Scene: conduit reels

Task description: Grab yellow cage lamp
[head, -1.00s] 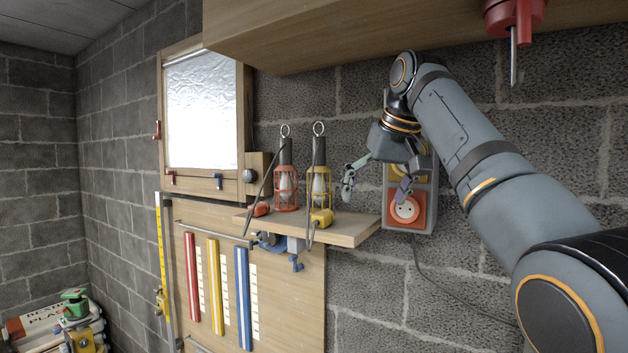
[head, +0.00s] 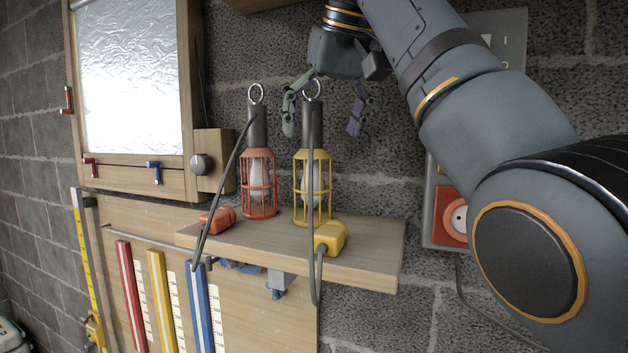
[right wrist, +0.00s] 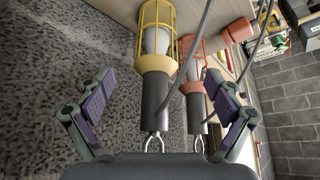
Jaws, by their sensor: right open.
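The yellow cage lamp (head: 313,187) stands upright on a wooden wall shelf (head: 370,250), with a dark handle and a metal ring on top. Its yellow plug (head: 330,237) lies in front of it on the shelf. My right gripper (head: 325,112) is open, with its fingers at the height of the lamp's handle. In the right wrist view the yellow cage lamp (right wrist: 157,55) lies between the spread fingers of my right gripper (right wrist: 162,112), which do not visibly touch it. My left gripper is not in view.
A red cage lamp (head: 259,182) stands close to the left of the yellow one, and also shows between the fingers in the right wrist view (right wrist: 195,95). Its red plug (head: 218,219) lies beside it. Dark cords hang over the shelf edge. A socket box (head: 440,215) is right of the shelf.

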